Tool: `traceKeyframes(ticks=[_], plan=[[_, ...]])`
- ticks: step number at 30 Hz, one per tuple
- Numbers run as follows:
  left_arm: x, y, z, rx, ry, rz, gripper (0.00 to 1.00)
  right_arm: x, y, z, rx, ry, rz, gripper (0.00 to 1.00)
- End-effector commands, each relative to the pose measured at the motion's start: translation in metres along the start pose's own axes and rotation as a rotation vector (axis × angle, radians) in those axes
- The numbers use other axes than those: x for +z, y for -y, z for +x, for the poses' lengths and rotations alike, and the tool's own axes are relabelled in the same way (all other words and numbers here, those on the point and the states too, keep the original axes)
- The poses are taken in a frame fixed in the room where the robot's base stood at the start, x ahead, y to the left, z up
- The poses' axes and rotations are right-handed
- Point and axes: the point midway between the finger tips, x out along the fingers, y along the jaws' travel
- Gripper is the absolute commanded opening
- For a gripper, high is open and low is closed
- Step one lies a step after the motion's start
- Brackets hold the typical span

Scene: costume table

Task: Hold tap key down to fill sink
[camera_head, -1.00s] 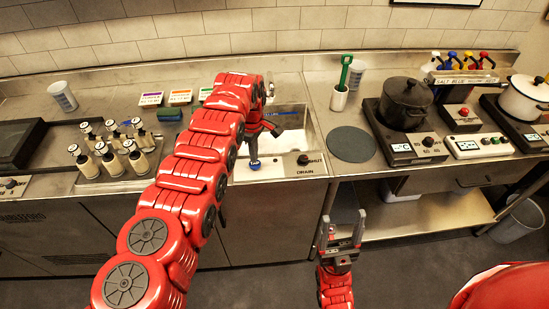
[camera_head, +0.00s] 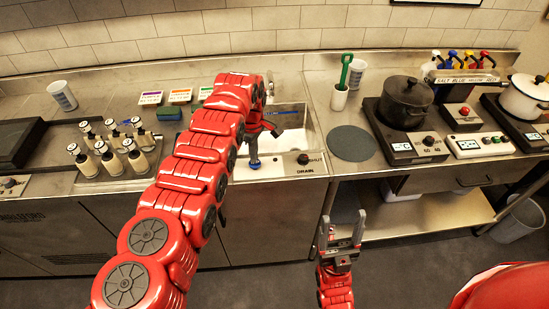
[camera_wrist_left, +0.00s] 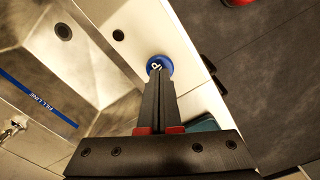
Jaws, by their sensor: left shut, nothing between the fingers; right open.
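The steel sink (camera_head: 311,133) is set into the counter, with a blue fill line on its wall. The blue round tap key (camera_head: 255,165) is at the sink's front rim. It also shows in the left wrist view (camera_wrist_left: 164,59), partly covered by my fingertips. My left gripper (camera_head: 253,157) is shut and empty, its tips over the key and seemingly touching it. In the left wrist view the sink interior (camera_wrist_left: 85,60) shows a dark round hole; I cannot make out water. My right gripper (camera_head: 342,222) is open and empty in front of the counter.
A dark round mat (camera_head: 351,144) and a cup with a green scoop (camera_head: 340,97) are further right. Bottles (camera_head: 110,160) stand on the left. A black pot (camera_head: 406,102) is on a burner.

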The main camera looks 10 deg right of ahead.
Motion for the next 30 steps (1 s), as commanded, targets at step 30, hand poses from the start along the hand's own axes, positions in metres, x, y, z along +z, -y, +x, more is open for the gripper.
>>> traceKeyframes(ticks=[30], plan=[[0.0,0.0,0.018,-0.001,0.0,0.0,0.0,0.003,0.001,-0.016,0.0,0.0,0.0,0.69]])
